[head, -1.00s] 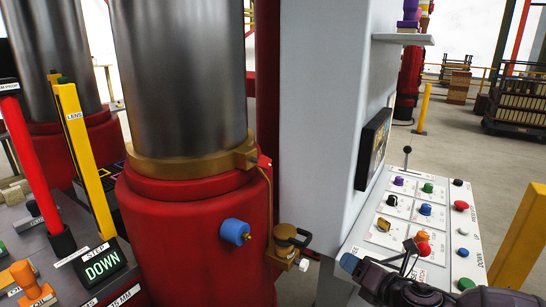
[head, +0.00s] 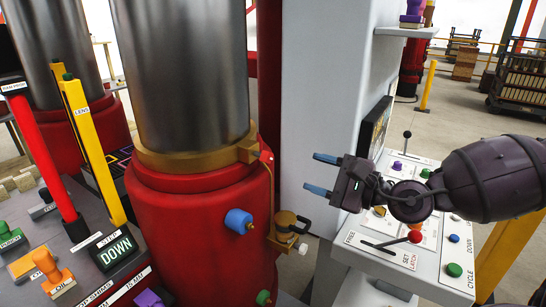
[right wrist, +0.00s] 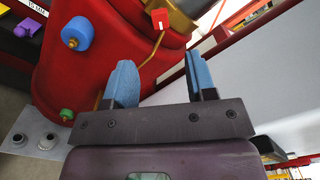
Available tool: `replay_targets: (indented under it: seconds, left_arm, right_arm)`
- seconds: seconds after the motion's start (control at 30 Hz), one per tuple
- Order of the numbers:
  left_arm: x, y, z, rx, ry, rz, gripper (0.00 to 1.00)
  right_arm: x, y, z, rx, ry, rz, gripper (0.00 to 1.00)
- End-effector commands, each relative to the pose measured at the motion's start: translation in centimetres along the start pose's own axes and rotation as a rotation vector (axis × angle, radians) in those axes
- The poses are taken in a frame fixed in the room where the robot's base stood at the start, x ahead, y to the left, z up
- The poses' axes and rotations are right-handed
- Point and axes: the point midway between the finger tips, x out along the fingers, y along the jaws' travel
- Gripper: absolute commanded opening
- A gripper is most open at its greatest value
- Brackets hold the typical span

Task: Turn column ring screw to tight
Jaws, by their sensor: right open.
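The brass column ring (head: 196,158) sits around the foot of the steel column, on top of the red cylinder base (head: 205,220). Its lug (head: 249,150) sticks out at the right. A small red screw handle (right wrist: 160,19) shows near the ring in the right wrist view; its tightness cannot be told. My right gripper (head: 321,174) is open and empty, right of the ring, with its blue fingers pointing left toward the column. In the right wrist view its fingers (right wrist: 158,65) are spread apart, short of the red handle. My left gripper is out of view.
A blue knob (head: 238,221) and a brass padlock-like fitting (head: 288,228) stick out from the red base. A grey upright (head: 315,100) stands behind my gripper. A control panel (head: 375,262) with coloured knobs lies below my right arm.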

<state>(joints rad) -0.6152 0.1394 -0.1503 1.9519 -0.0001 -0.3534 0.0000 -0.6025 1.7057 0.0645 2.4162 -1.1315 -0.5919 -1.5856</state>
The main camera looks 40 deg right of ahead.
Motion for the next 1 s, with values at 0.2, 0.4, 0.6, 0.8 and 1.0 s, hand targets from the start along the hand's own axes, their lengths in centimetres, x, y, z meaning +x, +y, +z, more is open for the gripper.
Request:
replay_targets:
  seconds: [0.2,0.4,0.6,0.8,1.0]
  left_arm:
    - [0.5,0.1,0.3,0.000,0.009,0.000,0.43]
    - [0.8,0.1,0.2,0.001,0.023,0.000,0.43]
    - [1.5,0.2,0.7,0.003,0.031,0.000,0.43]
    - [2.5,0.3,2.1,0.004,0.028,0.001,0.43]
    - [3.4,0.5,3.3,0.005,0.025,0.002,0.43]
  right_arm:
    - [0.9,0.1,-0.1,0.003,-0.003,-0.003,0.51]
    - [1.9,0.1,-0.1,0.004,-0.002,-0.002,0.51]
    - [2.9,0.1,-0.1,0.002,-0.002,-0.003,0.51]
    - [4.1,0.2,-0.2,0.003,-0.002,-0.003,0.51]
    - [5.3,0.3,-0.3,0.005,0.001,0.001,0.51]
